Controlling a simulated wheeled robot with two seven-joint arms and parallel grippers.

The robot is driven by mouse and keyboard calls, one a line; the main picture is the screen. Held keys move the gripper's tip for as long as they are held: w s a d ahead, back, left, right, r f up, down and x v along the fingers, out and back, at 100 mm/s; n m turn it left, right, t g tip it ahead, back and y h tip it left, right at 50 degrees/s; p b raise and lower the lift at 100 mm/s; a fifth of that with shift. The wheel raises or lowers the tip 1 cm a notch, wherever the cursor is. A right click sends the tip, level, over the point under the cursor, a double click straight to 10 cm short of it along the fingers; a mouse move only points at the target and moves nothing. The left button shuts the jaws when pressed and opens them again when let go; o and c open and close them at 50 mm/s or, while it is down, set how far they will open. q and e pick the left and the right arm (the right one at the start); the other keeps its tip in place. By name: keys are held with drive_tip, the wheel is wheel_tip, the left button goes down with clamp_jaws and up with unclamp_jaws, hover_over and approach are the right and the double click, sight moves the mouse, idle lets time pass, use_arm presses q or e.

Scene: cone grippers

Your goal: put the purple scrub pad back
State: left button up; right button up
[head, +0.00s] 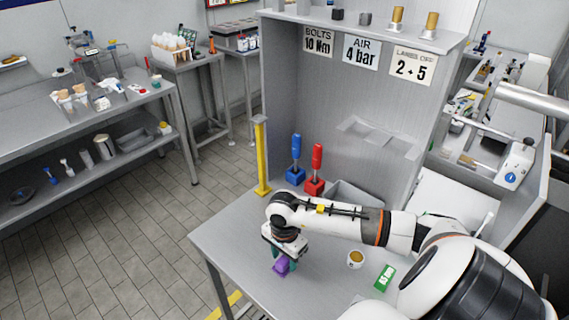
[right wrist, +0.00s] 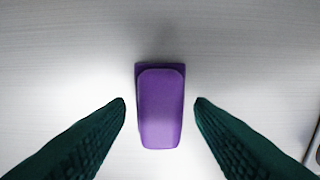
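The purple scrub pad (head: 281,267) sits on the grey bench top near its front left edge. In the right wrist view the pad (right wrist: 160,108) lies in the middle, its long side pointing away from the camera. My right gripper (head: 283,257) is above the pad with its fingers reaching down. In the right wrist view its two dark green fingers (right wrist: 160,102) stand apart, one on each side of the pad, with a gap to it on both sides. My left gripper does not show.
A blue-handled tool (head: 296,158) and a red-handled tool (head: 316,168) stand in holders at the back of the bench. A small cup (head: 355,259) and a green label (head: 384,278) are right of the gripper. A yellow post (head: 262,158) rises at the bench's left edge.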

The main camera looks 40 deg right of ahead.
sight(284, 258)
drive_tip(key=shift+r, duration=0.1)
drive_tip(key=shift+r, duration=0.2)
wheel_tip(284, 258, up, 12)
drive_tip(key=b, duration=0.3)
drive_tip(key=shift+f+b, duration=0.15)
drive_tip(key=shift+b, duration=0.2)
drive_tip(key=shift+f, duration=0.1)
